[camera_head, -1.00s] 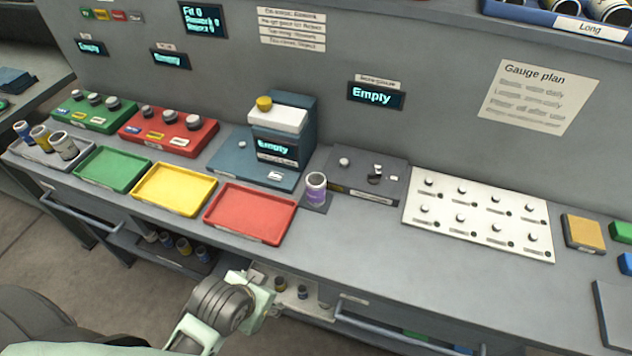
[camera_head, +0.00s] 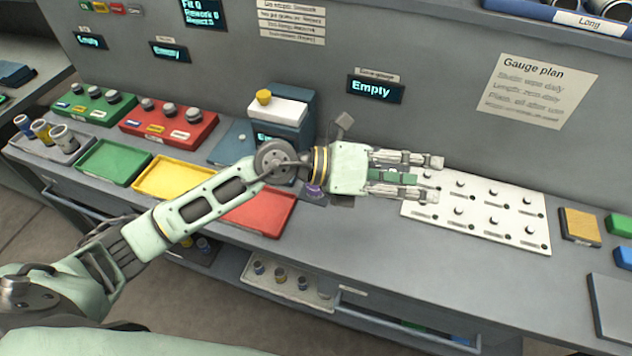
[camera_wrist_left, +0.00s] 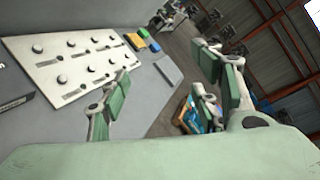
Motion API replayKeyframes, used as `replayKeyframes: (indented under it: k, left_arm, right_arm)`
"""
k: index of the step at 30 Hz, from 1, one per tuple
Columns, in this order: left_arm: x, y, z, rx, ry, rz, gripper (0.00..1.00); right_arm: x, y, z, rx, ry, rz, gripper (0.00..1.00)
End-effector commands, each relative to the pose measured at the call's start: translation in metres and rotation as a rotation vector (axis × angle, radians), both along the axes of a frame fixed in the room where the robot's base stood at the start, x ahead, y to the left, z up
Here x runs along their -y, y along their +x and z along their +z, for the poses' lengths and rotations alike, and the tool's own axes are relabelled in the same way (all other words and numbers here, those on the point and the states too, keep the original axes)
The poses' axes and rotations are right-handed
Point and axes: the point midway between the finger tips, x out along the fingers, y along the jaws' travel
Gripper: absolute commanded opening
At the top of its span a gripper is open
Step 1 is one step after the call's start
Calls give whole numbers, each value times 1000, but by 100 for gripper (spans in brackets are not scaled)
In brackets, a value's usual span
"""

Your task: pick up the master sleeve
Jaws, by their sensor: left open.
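A sleeve with a purple band, which I take to be the master sleeve (camera_head: 313,190), stands on the bench just right of the red tray. My left wrist covers most of it in the head view, so only a small purple part shows. My left gripper (camera_head: 437,177) is open and empty. Its fingers point right, above the left part of the white pegged board, past the sleeve. The left wrist view shows the open fingers with nothing between them; the sleeve does not show there. My right gripper is not in view.
A red tray (camera_head: 262,218), a yellow tray (camera_head: 172,180) and a green tray (camera_head: 112,163) line the bench's front. A teal gauge unit (camera_head: 283,107) stands behind my wrist. The white pegged board (camera_head: 480,215) lies to the right. Bench front right of the red tray is clear.

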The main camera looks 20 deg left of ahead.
Motion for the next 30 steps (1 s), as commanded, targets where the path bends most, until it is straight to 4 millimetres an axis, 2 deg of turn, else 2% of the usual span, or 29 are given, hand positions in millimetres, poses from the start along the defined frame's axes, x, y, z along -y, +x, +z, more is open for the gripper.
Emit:
replayKeyframes:
  k: [1, 2, 3, 5, 6, 9, 12, 16, 23, 28, 30]
  left_arm:
    - [-20, 12, -31, 37, 203, -27, 58]
    - [-34, 17, -49, 48, 316, -39, 58]
    - [-57, 26, -70, 56, 462, -46, 58]
    - [-95, 40, -93, 57, 657, -40, 58]
    - [-121, 48, -103, 50, 768, -30, 58]
    - [-174, 63, -116, 29, 976, 5, 58]
    - [-206, 70, -119, 9, 1091, 32, 58]
    - [-220, 75, -125, -4, 1142, 44, 58]
    - [-216, 83, -148, -7, 1142, 42, 58]
    - [-215, 91, -170, -7, 1141, 42, 58]
    - [-212, 95, -181, -5, 1140, 42, 58]
  right_arm:
    - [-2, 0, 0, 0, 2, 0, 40]
    - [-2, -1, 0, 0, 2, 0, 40]
    - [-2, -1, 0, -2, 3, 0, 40]
    - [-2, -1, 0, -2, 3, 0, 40]
    - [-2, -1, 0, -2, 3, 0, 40]
    - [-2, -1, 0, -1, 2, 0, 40]
    - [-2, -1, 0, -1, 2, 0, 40]
    - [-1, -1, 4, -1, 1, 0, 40]
    - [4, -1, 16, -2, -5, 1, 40]
    - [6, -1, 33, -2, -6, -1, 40]
    - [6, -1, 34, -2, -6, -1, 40]
